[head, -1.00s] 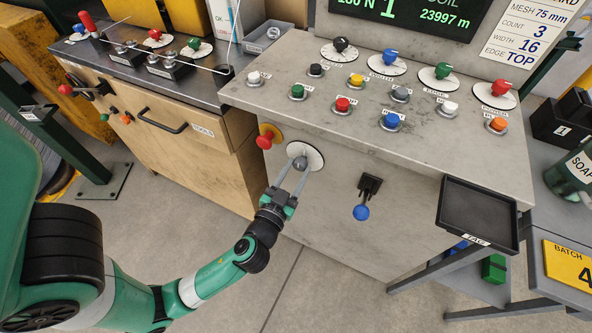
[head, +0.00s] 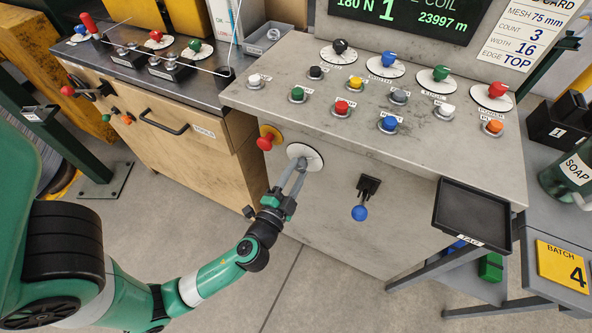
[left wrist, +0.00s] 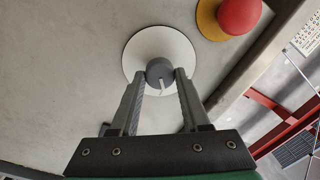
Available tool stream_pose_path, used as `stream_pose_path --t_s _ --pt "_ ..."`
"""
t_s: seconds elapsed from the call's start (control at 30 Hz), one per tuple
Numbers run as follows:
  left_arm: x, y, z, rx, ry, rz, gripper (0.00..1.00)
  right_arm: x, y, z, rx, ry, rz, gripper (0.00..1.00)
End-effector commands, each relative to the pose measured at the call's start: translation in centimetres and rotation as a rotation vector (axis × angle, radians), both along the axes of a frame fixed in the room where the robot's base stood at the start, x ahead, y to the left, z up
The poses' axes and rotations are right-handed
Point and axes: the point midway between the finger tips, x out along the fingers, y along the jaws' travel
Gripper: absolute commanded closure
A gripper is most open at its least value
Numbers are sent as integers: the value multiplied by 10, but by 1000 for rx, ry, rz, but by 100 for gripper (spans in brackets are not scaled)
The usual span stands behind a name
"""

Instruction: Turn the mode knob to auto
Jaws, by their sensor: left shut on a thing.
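The mode knob is a grey knob (left wrist: 160,72) with a pale pointer line, on a round white dial plate (head: 312,157) on the front face of the grey console. My left gripper (head: 298,168) reaches it from below. In the left wrist view my left gripper (left wrist: 160,80) has its two fingers on either side of the knob, shut on it. The pointer line faces toward the gripper, slightly tilted. The dial's lettering is too small to read. My right gripper is not in view.
A red mushroom button (head: 265,143) sits just left of the dial. A blue-tipped lever (head: 360,212) is to its right, and a black tray (head: 473,212) juts out farther right. The console top (head: 290,115) holds several buttons and knobs.

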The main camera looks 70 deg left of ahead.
Motion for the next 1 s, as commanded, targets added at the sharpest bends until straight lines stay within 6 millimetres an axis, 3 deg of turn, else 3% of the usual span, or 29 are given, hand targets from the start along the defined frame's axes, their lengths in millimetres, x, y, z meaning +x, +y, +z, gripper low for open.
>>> stream_pose_path --t_s 0.4,0.93,0.97,1.0 --pt "0 0 0 144 136 -1 100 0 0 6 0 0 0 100" --pt "0 0 -1 163 156 0 100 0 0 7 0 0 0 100" --pt "0 0 -1 163 156 0 50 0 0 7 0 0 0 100" --pt "0 0 -1 163 156 0 43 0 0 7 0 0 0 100"
